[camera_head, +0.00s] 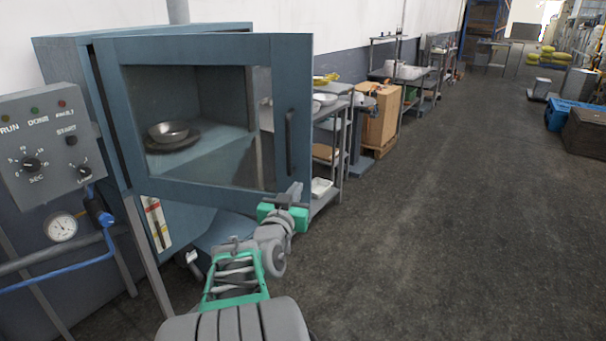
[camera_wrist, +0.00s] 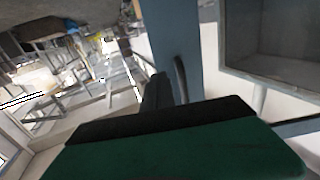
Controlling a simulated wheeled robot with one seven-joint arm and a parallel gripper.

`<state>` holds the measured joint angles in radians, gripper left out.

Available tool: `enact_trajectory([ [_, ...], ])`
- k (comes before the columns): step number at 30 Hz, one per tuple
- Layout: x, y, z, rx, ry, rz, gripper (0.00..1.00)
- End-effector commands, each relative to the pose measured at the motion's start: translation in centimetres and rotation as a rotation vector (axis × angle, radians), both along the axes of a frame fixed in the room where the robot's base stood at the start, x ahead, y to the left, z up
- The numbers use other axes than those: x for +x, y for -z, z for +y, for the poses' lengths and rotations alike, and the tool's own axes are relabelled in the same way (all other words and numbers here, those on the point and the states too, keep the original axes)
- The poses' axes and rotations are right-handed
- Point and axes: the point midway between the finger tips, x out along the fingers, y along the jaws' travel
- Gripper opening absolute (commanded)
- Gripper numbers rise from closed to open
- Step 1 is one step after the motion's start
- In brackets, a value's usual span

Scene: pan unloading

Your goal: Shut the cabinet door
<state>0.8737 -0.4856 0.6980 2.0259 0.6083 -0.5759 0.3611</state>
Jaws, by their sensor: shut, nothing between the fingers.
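The blue-grey cabinet (camera_head: 60,50) stands at the left, and its framed glass door (camera_head: 210,48) is swung out from it, open. The dark vertical handle (camera_head: 289,143) is on the door's right-hand stile. Through the glass, a metal pan (camera_head: 169,131) shows inside. My gripper (camera_head: 296,191) is shut and empty at the door's lower right corner, below the handle. In the wrist view, the dark fingers of my gripper (camera_wrist: 157,90) lie close to the door stile (camera_wrist: 175,35) and the curved handle (camera_wrist: 181,78). I cannot tell whether they touch the door.
A control panel (camera_head: 45,130) and a pressure gauge (camera_head: 61,228) are at the left. The floor (camera_head: 450,220) to the right is clear.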

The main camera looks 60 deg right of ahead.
Motion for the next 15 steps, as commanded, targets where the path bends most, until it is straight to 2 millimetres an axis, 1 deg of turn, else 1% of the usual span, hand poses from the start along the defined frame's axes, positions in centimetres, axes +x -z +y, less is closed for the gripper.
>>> enact_trajectory([
  [1,0.1,-0.1,-1.2,0.004,0.004,0.001,0.0],
  [3,0.4,-0.2,-2.7,0.003,0.003,0.001,0.0],
  [6,0.9,-0.1,-4.8,0.004,0.002,0.001,0.0],
  [9,1.2,-0.1,-6.4,0.003,0.001,0.001,0.0],
  [12,1.5,-0.1,-7.4,0.002,-0.001,0.0,0.0],
  [15,1.7,0.0,-7.8,0.001,-0.002,-0.001,0.0],
])
